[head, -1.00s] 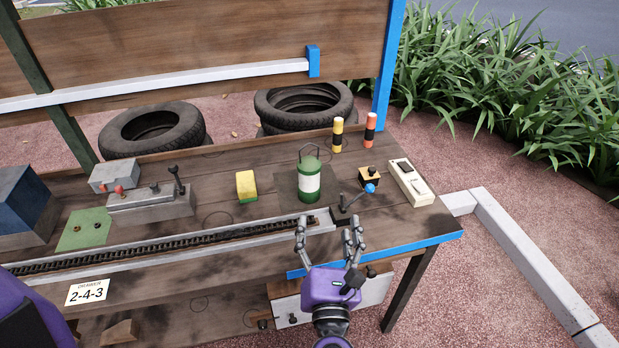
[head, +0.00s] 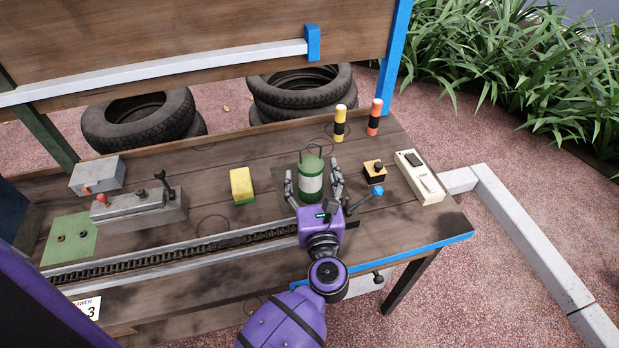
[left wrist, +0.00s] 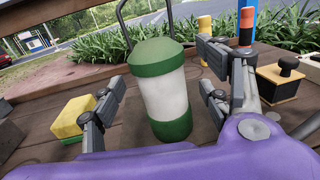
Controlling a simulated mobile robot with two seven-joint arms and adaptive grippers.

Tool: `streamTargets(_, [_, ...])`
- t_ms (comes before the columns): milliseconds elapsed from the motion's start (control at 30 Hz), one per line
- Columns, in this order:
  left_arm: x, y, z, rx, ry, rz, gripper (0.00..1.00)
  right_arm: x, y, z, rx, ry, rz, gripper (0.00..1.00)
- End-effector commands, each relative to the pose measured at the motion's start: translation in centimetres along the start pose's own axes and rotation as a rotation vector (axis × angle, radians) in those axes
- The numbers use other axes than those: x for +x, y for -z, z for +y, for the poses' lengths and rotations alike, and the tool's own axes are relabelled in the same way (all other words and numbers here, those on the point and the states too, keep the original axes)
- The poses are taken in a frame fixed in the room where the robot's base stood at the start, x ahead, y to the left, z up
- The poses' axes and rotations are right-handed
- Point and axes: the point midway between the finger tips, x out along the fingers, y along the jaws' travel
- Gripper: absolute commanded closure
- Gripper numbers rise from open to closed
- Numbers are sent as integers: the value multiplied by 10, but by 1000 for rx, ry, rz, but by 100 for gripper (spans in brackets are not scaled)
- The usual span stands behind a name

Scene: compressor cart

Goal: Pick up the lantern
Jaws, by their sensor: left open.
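The lantern (head: 311,181) is a green cylinder with a white middle band and a thin dark handle on top. It stands upright on a dark square on the bench, and it fills the middle of the left wrist view (left wrist: 165,92). My left gripper (head: 313,182) is open, with its grey fingers on either side of the lantern. In the left wrist view the fingers (left wrist: 160,105) stand left and right of it, with gaps showing on both sides. The palm is just in front of the lantern. My right gripper is not in view.
A yellow sponge (head: 242,184) lies left of the lantern. To the right are a blue-knobbed lever (head: 376,191), a small box with a black button (head: 374,171) and a cream switch box (head: 419,178). Two banded posts, yellow (head: 340,123) and orange (head: 374,118), stand behind.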

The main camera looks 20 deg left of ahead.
Motion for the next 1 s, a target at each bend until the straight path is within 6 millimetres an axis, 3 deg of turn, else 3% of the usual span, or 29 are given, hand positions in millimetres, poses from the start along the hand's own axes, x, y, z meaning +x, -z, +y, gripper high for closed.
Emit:
streamTargets(167, [20, -2, 0, 1, 0, -2, 31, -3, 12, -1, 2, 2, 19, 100])
streamTargets(433, [22, 0, 0, 1, 0, 0, 32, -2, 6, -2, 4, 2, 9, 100])
streamTargets(900, [22, 0, 0, 1, 0, 0, 94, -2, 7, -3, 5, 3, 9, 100])
streamTargets(1000, [22, -2, -1, 0, 1, -2, 100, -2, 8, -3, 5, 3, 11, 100])
